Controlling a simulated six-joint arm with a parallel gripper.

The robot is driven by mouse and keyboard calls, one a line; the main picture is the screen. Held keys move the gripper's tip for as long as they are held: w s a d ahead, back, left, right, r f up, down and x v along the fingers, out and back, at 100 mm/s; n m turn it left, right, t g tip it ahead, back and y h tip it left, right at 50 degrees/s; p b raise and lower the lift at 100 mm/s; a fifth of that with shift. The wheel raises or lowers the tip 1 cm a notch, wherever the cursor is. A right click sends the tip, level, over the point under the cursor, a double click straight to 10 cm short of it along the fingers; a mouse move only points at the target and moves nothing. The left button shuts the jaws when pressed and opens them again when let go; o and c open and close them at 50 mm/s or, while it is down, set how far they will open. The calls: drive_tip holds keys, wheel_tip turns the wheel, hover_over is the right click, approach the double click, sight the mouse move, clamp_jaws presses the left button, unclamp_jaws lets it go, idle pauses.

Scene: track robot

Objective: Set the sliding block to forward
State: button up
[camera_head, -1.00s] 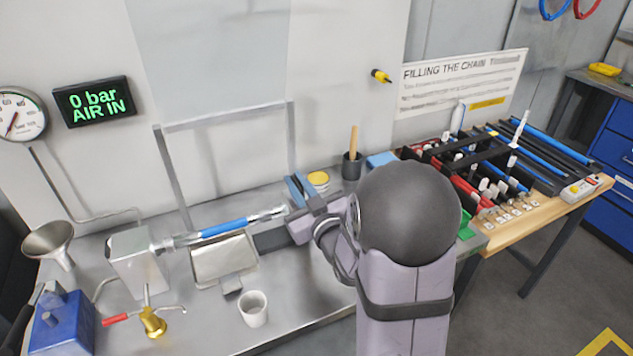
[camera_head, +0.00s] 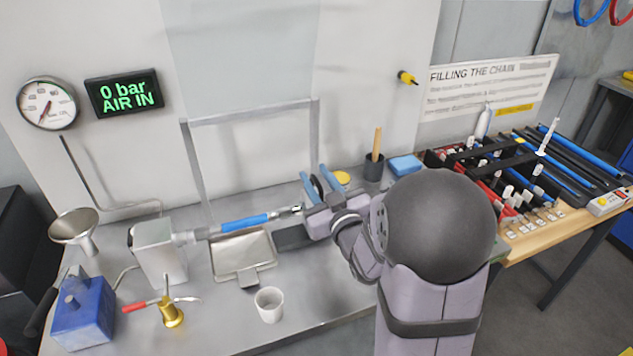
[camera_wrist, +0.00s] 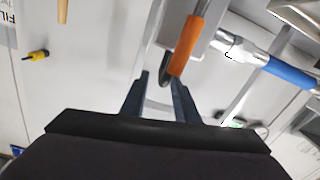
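My gripper (camera_head: 316,180) is open and empty, its two blue-grey fingers pointing up and away past the right end of the blue-banded metal cylinder (camera_head: 245,223). In the wrist view my fingers (camera_wrist: 161,72) stand apart on either side of a dark rounded part. An orange handle (camera_wrist: 186,45) on a grey metal block (camera_wrist: 208,38) lies close to the fingertips; contact cannot be told. I cannot tell for certain whether this block is the sliding block. The handle is hidden behind my gripper in the head view.
The bench holds a metal tray (camera_head: 244,255), a white cup (camera_head: 270,304), a brass valve with red lever (camera_head: 171,312), a blue box (camera_head: 82,315) and a funnel (camera_head: 76,228). A dark pot (camera_head: 374,167) stands behind my arm. The display (camera_head: 124,92) reads 0 bar AIR IN.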

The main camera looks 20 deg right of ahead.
wheel_tip(320, 180, up, 9)
idle(0.5)
idle(0.3)
drive_tip(key=s+a+f+m+g, duration=0.4)
drive_tip(key=a+f+m+g, duration=0.15)
drive_tip(key=f+m, duration=0.6)
drive_tip(key=s+f+n+g+p, duration=0.1)
drive_tip(key=s+f+g, duration=0.1)
drive_tip(key=s, duration=0.1)
drive_tip(key=s+a+f+n+g+p, duration=0.1)
drive_tip(key=s+f+n+g+p, duration=0.1)
drive_tip(key=s, duration=0.2)
drive_tip(key=s+a+f+n+g+p, duration=0.1)
drive_tip(key=s+f+g+p, duration=0.1)
drive_tip(key=s+f+g, duration=0.1)
drive_tip(key=shift+s, duration=0.65)
drive_tip(key=s+a+f+n+g+p, duration=0.1)
drive_tip(key=s+n+g, duration=0.4)
drive_tip(key=s, duration=0.7)
drive_tip(key=shift+s+f+p, duration=0.15)
drive_tip(key=shift+f+p, duration=0.05)
drive_tip(key=shift+p, duration=0.3)
drive_tip(key=shift+r+g, duration=0.1)
drive_tip(key=shift+g, duration=0.15)
